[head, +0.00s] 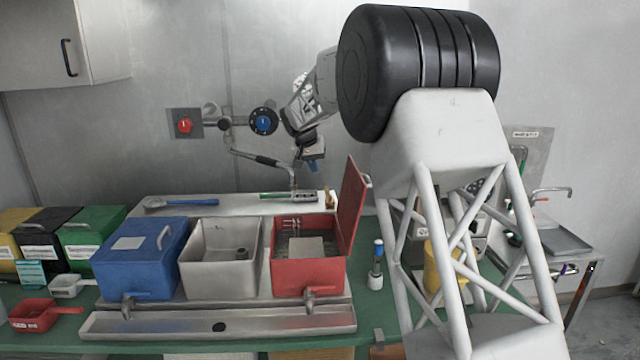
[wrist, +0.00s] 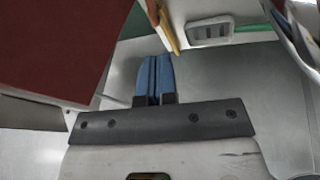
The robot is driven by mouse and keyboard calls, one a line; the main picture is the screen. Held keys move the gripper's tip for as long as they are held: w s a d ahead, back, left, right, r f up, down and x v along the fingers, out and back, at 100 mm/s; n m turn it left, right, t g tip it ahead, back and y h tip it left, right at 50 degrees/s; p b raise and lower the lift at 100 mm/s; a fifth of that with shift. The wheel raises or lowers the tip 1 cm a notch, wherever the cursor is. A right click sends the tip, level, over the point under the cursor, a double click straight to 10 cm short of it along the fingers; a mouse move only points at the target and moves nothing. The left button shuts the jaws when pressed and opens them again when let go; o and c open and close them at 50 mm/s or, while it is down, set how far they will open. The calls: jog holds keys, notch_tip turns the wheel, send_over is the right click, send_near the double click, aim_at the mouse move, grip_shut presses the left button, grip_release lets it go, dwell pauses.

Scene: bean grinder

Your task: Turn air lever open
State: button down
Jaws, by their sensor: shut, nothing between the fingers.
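On the back wall, a pipe fitting carries a red knob (head: 184,124) on a grey plate and a round black dial with a blue centre (head: 263,121). A bent pipe with a black sleeve (head: 262,158) runs from it down to the right. I cannot tell which of these parts is the air lever. My gripper (head: 312,166) hangs right of the pipe, above the back ledge, apart from the dial. In the wrist view its blue fingers (wrist: 154,76) are pressed together with nothing between them. None of the wall fitting is recognisable in the wrist view.
A red box (head: 308,276) with its lid (head: 353,206) raised stands below my gripper. A grey open basin (head: 219,283) and a blue lidded box (head: 135,269) stand left of it. A drain tray (head: 160,324) runs in front.

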aim_at(329, 201)
jog(key=shift+d+f+m, duration=0.25)
jog(key=shift+f, duration=0.2)
jog(key=shift+d+f+m, duration=0.25)
jog(key=shift+f, duration=0.2)
jog(key=shift+f, duration=0.1)
jog(key=shift+x, duration=4.9)
jog(key=shift+s+d, duration=0.15)
jog(key=shift+d, duration=0.05)
